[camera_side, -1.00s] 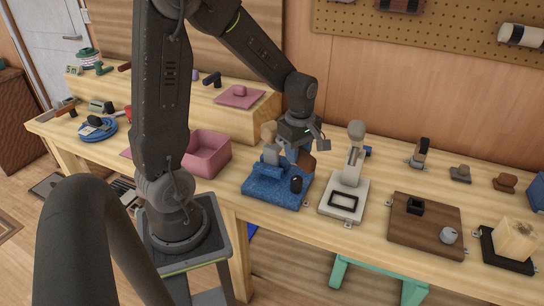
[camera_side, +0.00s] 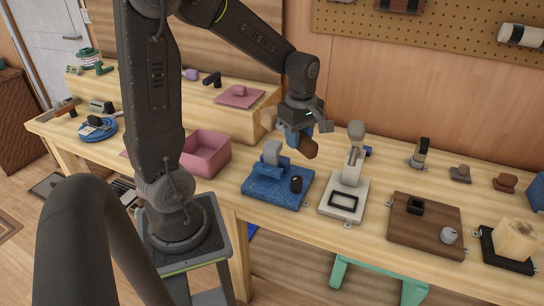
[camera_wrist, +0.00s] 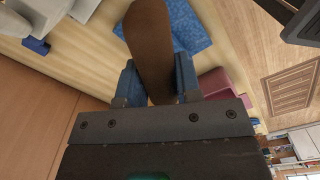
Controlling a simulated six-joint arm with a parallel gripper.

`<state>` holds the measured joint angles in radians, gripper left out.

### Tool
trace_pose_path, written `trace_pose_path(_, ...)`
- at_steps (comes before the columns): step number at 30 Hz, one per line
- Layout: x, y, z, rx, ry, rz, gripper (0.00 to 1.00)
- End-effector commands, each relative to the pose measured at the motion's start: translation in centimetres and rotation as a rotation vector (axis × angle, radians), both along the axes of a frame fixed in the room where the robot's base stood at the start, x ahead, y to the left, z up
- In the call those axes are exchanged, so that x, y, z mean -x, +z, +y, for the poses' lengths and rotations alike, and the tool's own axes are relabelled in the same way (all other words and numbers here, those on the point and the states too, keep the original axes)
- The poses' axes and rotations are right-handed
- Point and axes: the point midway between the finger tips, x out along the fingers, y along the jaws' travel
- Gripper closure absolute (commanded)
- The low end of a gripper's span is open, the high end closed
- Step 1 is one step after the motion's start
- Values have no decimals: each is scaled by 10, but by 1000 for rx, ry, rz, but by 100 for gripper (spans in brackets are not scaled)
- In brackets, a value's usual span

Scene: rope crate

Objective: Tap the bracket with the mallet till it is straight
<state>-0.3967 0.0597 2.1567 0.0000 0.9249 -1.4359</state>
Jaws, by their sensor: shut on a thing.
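My gripper (camera_side: 297,140) is shut on the mallet and holds it in the air above the blue fixture. The mallet's brown part (camera_side: 309,148) sticks out to the lower right of the fingers, and a tan part (camera_side: 268,118) shows behind them at left. In the wrist view the brown part (camera_wrist: 150,35) lies between my blue fingers. A grey piece (camera_side: 273,152), likely the bracket, stands in the blue fixture (camera_side: 262,188) below and left of the gripper, apart from the mallet. Its bend cannot be made out.
A pink bin (camera_side: 207,153) stands left of the fixture. A pale stand (camera_side: 345,195) with an upright post is close at right. Farther right are a brown board (camera_side: 425,232) and a wooden block in a black holder (camera_side: 517,238). A pegboard wall is behind.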

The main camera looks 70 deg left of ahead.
Motion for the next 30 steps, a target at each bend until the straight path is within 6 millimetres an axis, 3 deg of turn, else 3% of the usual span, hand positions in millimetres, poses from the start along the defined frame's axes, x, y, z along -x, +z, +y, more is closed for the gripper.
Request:
trace_pose_path(5,-1,7,0,-2,0,-5,100)
trace_pose_path(18,0,49,0,-1,0,-3,100)
trace_pose_path(30,0,51,0,-1,0,-2,100)
